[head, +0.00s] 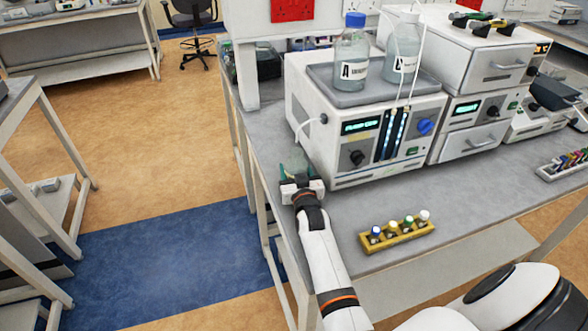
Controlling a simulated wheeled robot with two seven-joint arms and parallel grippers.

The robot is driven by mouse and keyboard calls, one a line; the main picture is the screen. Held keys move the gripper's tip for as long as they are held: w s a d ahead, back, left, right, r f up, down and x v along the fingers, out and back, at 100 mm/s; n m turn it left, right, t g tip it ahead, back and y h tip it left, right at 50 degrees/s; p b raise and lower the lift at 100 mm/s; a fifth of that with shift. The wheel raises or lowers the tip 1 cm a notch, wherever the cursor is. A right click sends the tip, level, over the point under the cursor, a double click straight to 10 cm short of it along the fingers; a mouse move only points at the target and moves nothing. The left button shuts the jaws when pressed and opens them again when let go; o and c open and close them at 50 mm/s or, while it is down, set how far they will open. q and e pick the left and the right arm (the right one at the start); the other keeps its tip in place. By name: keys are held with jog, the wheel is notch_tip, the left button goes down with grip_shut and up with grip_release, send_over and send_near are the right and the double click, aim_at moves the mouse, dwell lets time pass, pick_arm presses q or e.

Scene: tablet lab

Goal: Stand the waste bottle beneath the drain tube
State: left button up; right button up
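The white drain tube (298,131) comes out of the left side of the pump instrument (375,135) and curves downward. A clear, greenish bottle (295,158), which looks like the waste bottle, is beneath the tube's lower end, close to the bench's left edge. My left gripper (297,178) is right at the bottle on its near side. The gripper body hides the bottle's lower part, so I cannot tell whether the fingers are closed on it or whether its base touches the bench. My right gripper is outside the picture; part of my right arm shows at lower right.
A yellow rack (397,232) with several capped vials sits near the bench's front edge. Two reagent bottles stand in a tray (372,94) on the instrument. More instruments (474,127) stand to the right. The bench top (358,203) before the pump is clear.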

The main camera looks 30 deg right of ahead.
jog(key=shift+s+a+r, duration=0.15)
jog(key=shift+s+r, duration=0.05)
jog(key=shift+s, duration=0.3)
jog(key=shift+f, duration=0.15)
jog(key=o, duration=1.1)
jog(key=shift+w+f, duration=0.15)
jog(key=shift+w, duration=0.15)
pick_arm(q)
jog(key=shift+s+f, duration=0.1)
jog(key=shift+s, duration=0.1)
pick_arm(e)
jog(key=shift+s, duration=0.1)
pick_arm(q)
jog(key=shift+a, duration=0.1)
